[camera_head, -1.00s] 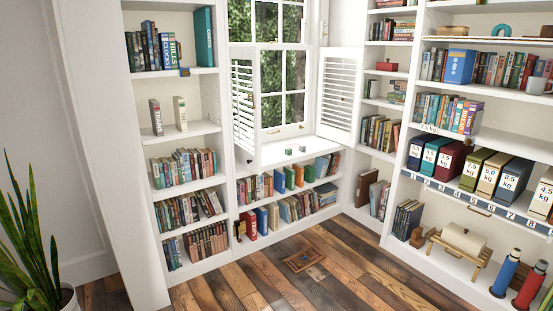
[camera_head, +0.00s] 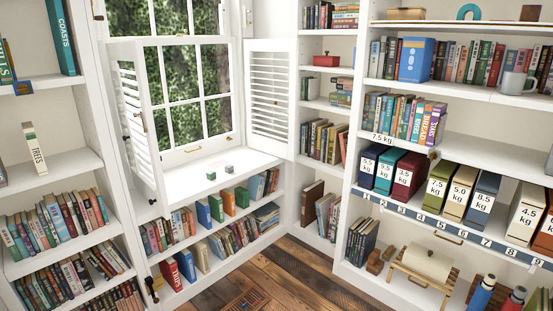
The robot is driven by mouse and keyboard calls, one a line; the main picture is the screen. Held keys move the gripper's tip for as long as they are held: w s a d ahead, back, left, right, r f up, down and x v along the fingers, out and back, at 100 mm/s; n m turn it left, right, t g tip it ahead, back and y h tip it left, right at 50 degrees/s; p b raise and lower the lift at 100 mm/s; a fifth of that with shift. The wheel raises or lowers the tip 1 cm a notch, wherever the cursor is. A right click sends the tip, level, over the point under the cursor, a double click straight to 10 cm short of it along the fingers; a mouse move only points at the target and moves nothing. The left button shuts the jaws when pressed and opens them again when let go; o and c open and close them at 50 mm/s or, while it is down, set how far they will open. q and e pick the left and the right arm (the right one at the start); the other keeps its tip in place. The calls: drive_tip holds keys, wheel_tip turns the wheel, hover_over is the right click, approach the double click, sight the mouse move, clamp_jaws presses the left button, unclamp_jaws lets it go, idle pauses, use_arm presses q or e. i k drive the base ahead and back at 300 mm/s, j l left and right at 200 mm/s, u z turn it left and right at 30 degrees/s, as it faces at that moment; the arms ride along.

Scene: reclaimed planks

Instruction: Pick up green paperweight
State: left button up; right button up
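Two small green objects sit apart on the white window seat (camera_head: 190,188) below the window. One green block (camera_head: 211,176) is on the left and the other green block (camera_head: 229,169) is a little to its right and farther back. They are too small to tell which is the green paperweight. Neither of my grippers is in view.
Open white shutters (camera_head: 140,125) flank the seat. Book shelves (camera_head: 65,250) stand at the left. Shelves (camera_head: 450,150) at the right hold books, weight-labelled boxes (camera_head: 408,175) and a paper roll (camera_head: 427,263).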

sight(211, 175)
drive_tip(key=i+u, duration=0.2)
drive_tip(key=i, duration=0.2)
drive_tip(key=i+l+u, duration=0.25)
drive_tip(key=i, duration=0.15)
drive_tip(key=i+l+u, duration=0.2)
drive_tip(key=i, duration=0.2)
drive_tip(key=j, duration=0.1)
